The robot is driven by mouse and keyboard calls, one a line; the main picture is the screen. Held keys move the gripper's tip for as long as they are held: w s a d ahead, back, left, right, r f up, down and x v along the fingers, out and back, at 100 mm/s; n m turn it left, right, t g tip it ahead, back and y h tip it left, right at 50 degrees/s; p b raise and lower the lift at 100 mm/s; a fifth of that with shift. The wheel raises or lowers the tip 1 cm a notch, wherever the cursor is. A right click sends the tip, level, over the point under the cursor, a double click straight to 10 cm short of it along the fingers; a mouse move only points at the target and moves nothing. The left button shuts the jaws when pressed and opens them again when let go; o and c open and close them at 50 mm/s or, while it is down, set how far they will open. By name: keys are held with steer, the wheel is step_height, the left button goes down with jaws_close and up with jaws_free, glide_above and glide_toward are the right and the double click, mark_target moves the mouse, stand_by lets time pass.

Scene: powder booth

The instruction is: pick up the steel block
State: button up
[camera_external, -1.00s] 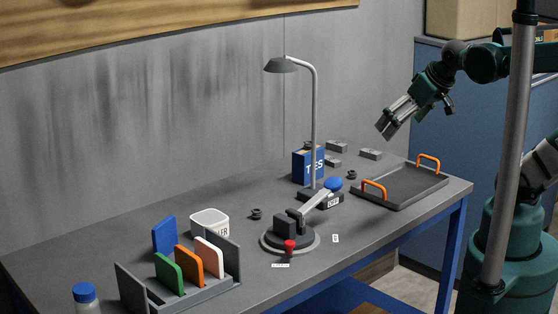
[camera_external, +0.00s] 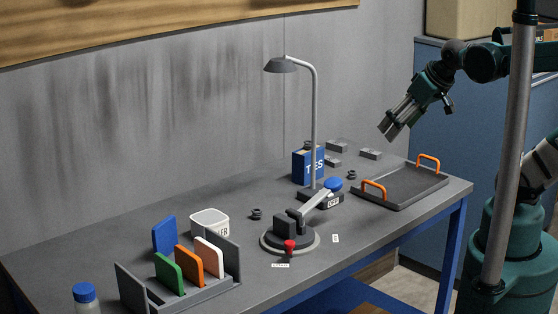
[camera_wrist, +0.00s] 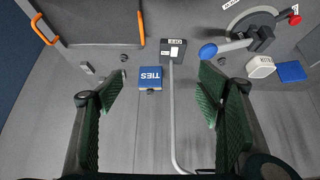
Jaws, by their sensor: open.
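Small grey blocks stand at the back of the table in the external view: one (camera_external: 337,146) behind, one (camera_external: 333,161) beside the blue box, and one (camera_external: 371,154) near the tray. I cannot tell which one is the steel block. In the wrist view a small grey block (camera_wrist: 87,68) lies below the tray's edge; others may be hidden by my fingers. My gripper (camera_external: 386,133) is open and empty, well above the table's back right area. Its two green-padded fingers (camera_wrist: 162,72) are spread wide in the wrist view, touching nothing.
A dark tray (camera_external: 400,187) with orange handles lies at the right. A blue box (camera_external: 301,168) and a tall lamp (camera_external: 314,110) stand left of it. A clamp-like device (camera_external: 290,238), white tub (camera_external: 209,222) and rack of coloured plates (camera_external: 195,290) occupy the front left.

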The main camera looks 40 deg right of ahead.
steer(key=w+d+r+n+g, duration=0.1)
steer(key=w+d+r+n, duration=0.1)
steer(key=w, duration=0.4)
steer(key=w+d+r+n+g, duration=0.1)
steer(key=w+r+n, duration=0.1)
steer(key=w, duration=0.4)
steer(key=n+g+p, duration=0.3)
steer(key=n+g, duration=0.2)
steer(key=n, duration=0.8)
glide_above(330, 158)
steer(key=shift+s+f, duration=0.15)
steer(key=shift+f, duration=11.85)
steer(key=shift+a+f, duration=0.1)
steer(key=shift+f, duration=1.2)
